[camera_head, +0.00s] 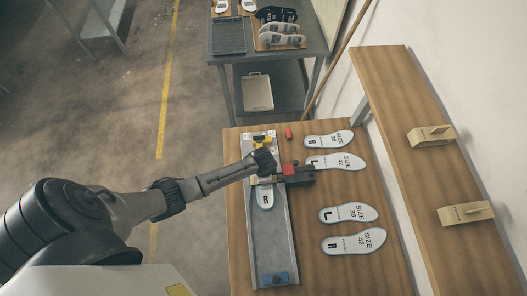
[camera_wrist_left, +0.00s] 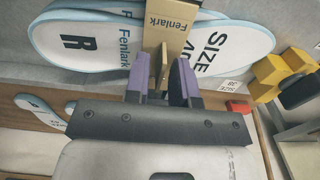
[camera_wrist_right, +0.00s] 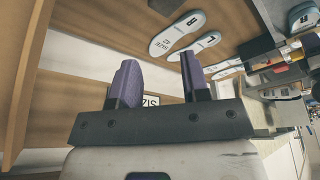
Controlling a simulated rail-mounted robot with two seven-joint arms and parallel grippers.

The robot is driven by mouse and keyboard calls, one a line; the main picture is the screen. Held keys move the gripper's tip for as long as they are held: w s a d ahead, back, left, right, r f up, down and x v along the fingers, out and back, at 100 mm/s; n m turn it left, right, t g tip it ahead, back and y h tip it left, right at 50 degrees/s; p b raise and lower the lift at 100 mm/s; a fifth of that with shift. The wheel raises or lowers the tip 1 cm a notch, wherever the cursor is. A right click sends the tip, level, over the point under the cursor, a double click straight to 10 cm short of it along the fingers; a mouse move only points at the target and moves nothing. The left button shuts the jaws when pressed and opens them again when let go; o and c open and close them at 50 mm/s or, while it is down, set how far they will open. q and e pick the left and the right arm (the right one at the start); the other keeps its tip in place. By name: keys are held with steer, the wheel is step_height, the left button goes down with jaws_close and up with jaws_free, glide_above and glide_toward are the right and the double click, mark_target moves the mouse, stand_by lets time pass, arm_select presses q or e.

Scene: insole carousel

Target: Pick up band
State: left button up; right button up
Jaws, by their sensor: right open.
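A tan Fenlark band (camera_wrist_left: 167,28) lies across a pair of pale, blue-edged insoles (camera_wrist_left: 78,38) in the left wrist view. Its upright tab stands between the purple fingers of my left gripper (camera_wrist_left: 163,78); whether they press on it cannot be told. In the head view my left gripper is over the grey tray (camera_head: 272,238), with the band partly hidden. Two more tan bands, a far one (camera_head: 430,135) and a near one (camera_head: 466,213), stand on the wooden shelf (camera_head: 415,95). My right gripper (camera_wrist_right: 158,82) is open and empty, outside the head view.
Several loose insoles (camera_head: 353,240) lie on the wooden table (camera_head: 325,280). A yellow-black block (camera_wrist_left: 285,75) and a red block (camera_wrist_left: 238,107) are beside the left gripper. A grey cart (camera_head: 230,72) stands behind; the wall borders the shelf.

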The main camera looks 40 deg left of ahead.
arm_select(q)
jaws_close()
